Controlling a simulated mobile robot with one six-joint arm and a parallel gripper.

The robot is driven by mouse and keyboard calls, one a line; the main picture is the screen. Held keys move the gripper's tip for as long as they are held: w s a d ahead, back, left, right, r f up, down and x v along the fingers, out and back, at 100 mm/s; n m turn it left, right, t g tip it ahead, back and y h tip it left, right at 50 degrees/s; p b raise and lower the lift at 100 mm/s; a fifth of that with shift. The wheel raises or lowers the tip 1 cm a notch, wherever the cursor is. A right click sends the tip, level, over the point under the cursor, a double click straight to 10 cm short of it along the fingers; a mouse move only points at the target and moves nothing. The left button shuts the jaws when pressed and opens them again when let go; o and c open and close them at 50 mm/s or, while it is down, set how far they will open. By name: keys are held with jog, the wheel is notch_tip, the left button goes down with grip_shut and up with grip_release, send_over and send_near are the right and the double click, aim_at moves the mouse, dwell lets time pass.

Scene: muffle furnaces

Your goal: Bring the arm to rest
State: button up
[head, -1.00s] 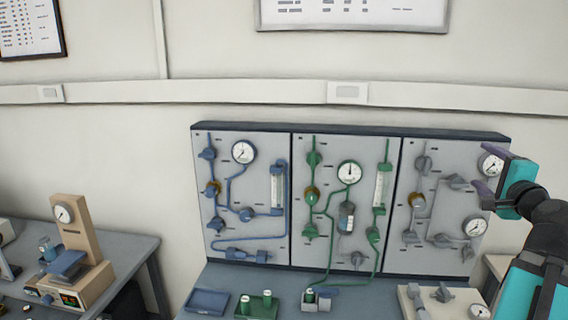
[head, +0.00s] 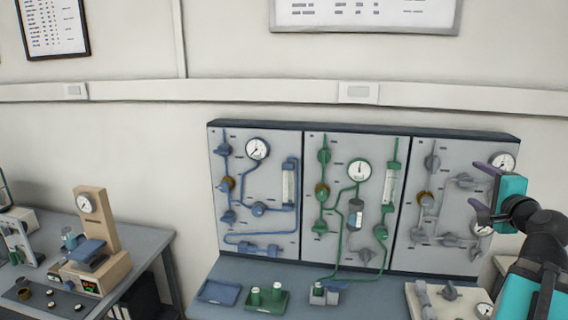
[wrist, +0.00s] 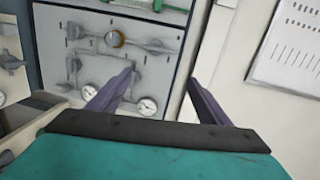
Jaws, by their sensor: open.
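My gripper (head: 480,190) is at the right of the head view, in front of the grey section of the valve panel (head: 450,150). Its purple fingers are apart with nothing between them. In the wrist view my gripper (wrist: 168,95) also shows open, its two fingers spread over the panel's edge and the pale wall. The grey valve section (wrist: 125,50) with its gauges lies beyond the left finger there. I cannot tell the exact gap between fingers and panel.
A bench (head: 213,270) below the panel holds a blue tray (head: 219,292), a green tray with green-and-white vials (head: 262,308) and a small vial holder (head: 323,296). At left, another bench (head: 150,244) holds a beige gauge device (head: 95,230). A wall notice (wrist: 295,45) shows in the wrist view.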

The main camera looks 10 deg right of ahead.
jog(key=w+a+f+n+g+y, duration=0.2)
jog(key=w+a+f, duration=0.2)
jog(key=a+f, duration=0.3)
jog(key=w+a+f+n+g+y, duration=0.1)
jog(key=w+a+f+n, duration=0.25)
jog(key=f, duration=0.65)
jog(key=w+a+f+n+g+y, duration=0.2)
jog(key=w+a+f, duration=0.35)
jog(key=f, duration=0.25)
jog(key=s+a+f+n+g, duration=0.2)
jog(key=a+f+n+g, duration=0.1)
jog(key=a+f, duration=0.65)
jog(key=s+a+f+n+g+y, duration=0.1)
jog(key=s+a+f+n+g, duration=0.2)
jog(key=a+f, duration=0.6)
jog(key=s+a+f+n+g, duration=0.2)
jog(key=a+f+n+g, duration=0.15)
jog(key=a+f, duration=0.5)
jog(key=s+a+f+n+g, duration=0.2)
jog(key=s+a+f+n, duration=0.3)
jog(key=f, duration=0.4)
jog(key=s+f+g+b, duration=0.5)
jog(key=s+f+b, duration=0.5)
jog(key=s+f, duration=1.6)
notch_tip(320, 180, down, 2)
jog(key=shift+d+m+h, duration=0.4)
jog(key=shift+d, duration=0.05)
